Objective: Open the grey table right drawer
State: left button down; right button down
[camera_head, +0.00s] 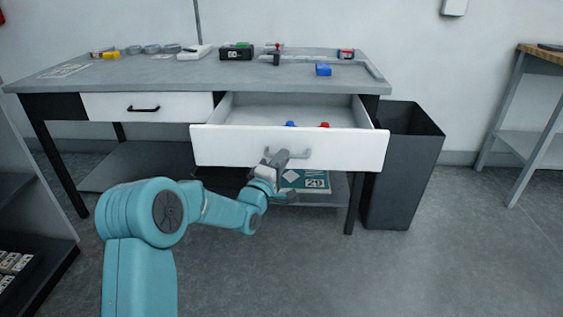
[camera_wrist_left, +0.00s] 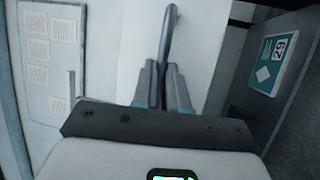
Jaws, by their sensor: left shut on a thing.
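The grey table (camera_head: 190,72) has two white drawers. The right drawer (camera_head: 225,146) is pulled out, and its inside shows, with small blue and red items in it. The left drawer (camera_head: 100,106) is shut and has a black handle. My left gripper (camera_head: 278,160) is at the right drawer's front, shut on its grey handle (camera_head: 301,153). In the left wrist view the fingers (camera_wrist_left: 165,88) close around the handle (camera_wrist_left: 168,36), which stands out from the white drawer front. My right gripper is in neither view.
A dark bin (camera_head: 405,165) stands right of the table. A green box marked 29 (camera_head: 318,182) lies on the lower shelf under the drawer. Tapes, a black box and a blue item (camera_head: 323,70) sit on the tabletop. The floor in front is clear.

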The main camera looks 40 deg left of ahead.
pick_arm(q)
jog(key=shift+s, duration=0.1)
dwell(0.4)
jog(key=c, duration=1.2)
grip_release()
jog(key=shift+o, duration=0.2)
jog(key=p+v, duration=0.2)
jog(key=v, duration=1.4)
jog(key=shift+s+r, duration=0.1)
